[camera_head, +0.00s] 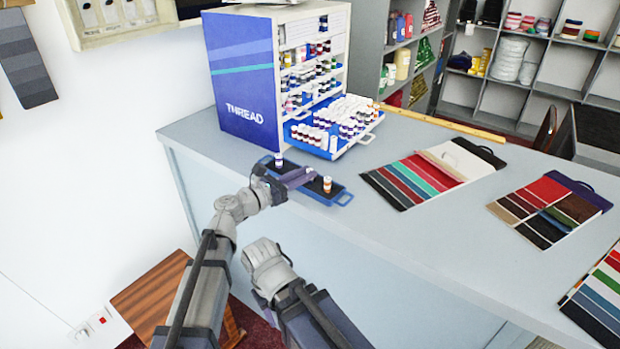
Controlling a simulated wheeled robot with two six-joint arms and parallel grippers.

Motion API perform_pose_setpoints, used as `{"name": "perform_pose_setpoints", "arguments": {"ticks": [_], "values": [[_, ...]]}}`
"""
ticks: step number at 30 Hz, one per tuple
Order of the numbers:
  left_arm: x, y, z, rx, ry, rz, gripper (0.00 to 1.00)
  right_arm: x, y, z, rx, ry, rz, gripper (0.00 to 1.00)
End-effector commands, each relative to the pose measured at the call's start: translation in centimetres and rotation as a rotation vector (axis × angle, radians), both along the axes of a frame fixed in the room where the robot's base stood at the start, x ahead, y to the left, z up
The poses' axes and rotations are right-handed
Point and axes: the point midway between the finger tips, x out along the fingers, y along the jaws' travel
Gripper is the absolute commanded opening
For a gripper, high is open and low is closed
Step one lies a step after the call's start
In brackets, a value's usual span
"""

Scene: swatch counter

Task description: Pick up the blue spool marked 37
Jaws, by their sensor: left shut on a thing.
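My left gripper (308,174) is over the blue tray (342,196) on the counter, between two white spools. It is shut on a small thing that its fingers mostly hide. This seems to be the blue spool, but I cannot read any number. One white spool (279,160) with a coloured band stands at the tray's far left end. Another white spool (327,184) with an orange band stands just right of the fingers. My right arm shows low in the middle, but its fingers are not seen.
A blue thread cabinet (241,84) stands behind the tray, with an open drawer (357,144) full of spools reaching forward. Swatch cards (428,177) lie to the right. The grey counter (400,245) is bare in front of them. A wooden stool (152,292) stands low left.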

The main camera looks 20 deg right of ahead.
Motion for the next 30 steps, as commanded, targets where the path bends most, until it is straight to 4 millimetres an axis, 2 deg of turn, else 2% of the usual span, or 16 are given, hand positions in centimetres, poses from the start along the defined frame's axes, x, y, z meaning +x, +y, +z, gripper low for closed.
{"name": "perform_pose_setpoints", "arguments": {"ticks": [8, 14, 30], "values": [[0.0, 0.0, 0.2, 0.000, 0.000, 0.000, 0.00, 0.0, 0.0, 0.2, 0.000, 0.000, 0.000, 0.50], [0.0, 0.0, 1.5, 0.000, 0.000, 0.000, 0.00, 0.0, 0.0, 1.5, 0.000, 0.000, 0.000, 0.50], [0.0, 0.0, 9.3, 0.000, 0.000, 0.000, 0.00, 0.0, 0.0, 9.3, 0.000, 0.000, -0.001, 0.50]]}}
